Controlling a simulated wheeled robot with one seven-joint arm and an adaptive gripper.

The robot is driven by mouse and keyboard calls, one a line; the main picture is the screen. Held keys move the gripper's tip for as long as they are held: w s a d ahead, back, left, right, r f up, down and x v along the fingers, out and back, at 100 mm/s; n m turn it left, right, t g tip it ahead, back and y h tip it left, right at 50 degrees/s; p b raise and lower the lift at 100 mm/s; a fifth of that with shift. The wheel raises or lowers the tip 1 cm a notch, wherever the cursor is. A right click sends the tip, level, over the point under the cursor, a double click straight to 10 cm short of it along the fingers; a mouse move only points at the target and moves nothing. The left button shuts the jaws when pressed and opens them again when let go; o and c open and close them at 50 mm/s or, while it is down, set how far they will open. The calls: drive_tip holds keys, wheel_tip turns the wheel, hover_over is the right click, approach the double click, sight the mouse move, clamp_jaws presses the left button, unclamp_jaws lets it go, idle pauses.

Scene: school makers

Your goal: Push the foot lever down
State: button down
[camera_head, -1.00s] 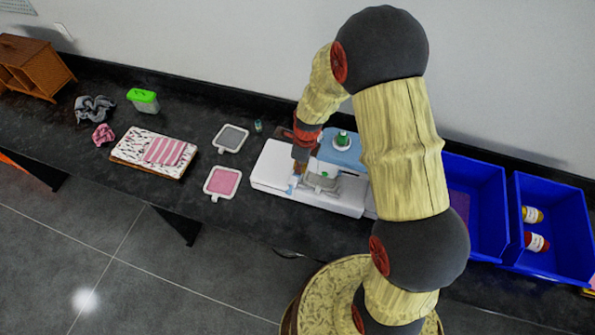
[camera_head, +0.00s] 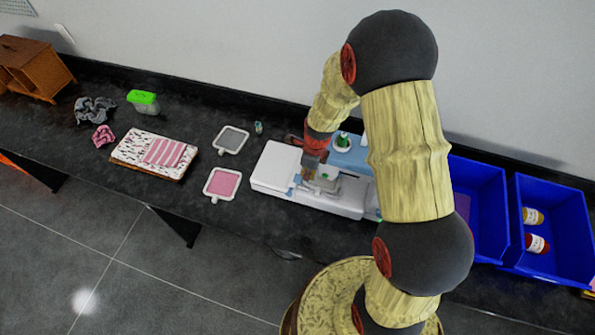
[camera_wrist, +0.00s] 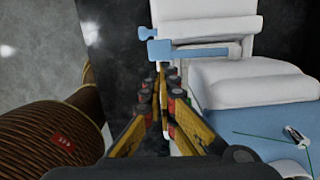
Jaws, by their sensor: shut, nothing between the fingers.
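The white and light-blue sewing machine (camera_head: 283,165) lies on the dark counter, partly hidden behind my arm. In the wrist view its white body (camera_wrist: 235,85) is at the right. A light-blue, handle-like piece (camera_wrist: 200,52) stands out beside the white part at the top; I cannot tell for certain if it is the foot lever. My gripper (camera_head: 310,174) is over the machine's middle. In the wrist view my gripper (camera_wrist: 162,72) has its yellow fingers shut and empty, with the tips just below the light-blue piece. I cannot tell if they touch it.
A green thread spool (camera_head: 343,140) stands on the machine. To its left lie a pink-filled frame (camera_head: 223,184), a grey-filled frame (camera_head: 231,139) and folded cloth (camera_head: 165,152). Blue bins (camera_head: 558,215) stand at the right. The counter's front strip is mostly clear.

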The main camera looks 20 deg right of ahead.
wheel_tip(320, 180, up, 12)
drive_tip(key=shift+s+d, duration=0.4)
drive_tip(key=shift+d, duration=0.05)
idle(0.6)
drive_tip(key=s+a+r+n+t+b, duration=0.1)
drive_tip(key=s+r+n+t+b, duration=0.1)
drive_tip(key=s+n+b, duration=0.7)
drive_tip(key=s+a+r+n+t+h+b, duration=0.1)
drive_tip(key=s+r+n+b, duration=0.3)
drive_tip(key=s+n+b, duration=0.5)
drive_tip(key=s+n+t, duration=0.1)
drive_tip(key=s+n, duration=0.1)
drive_tip(key=n, duration=0.5)
drive_tip(key=shift+a+r+n+t+b, duration=0.15)
drive_tip(key=shift+a+n+t+b, duration=0.15)
drive_tip(key=shift+n+t, duration=0.1)
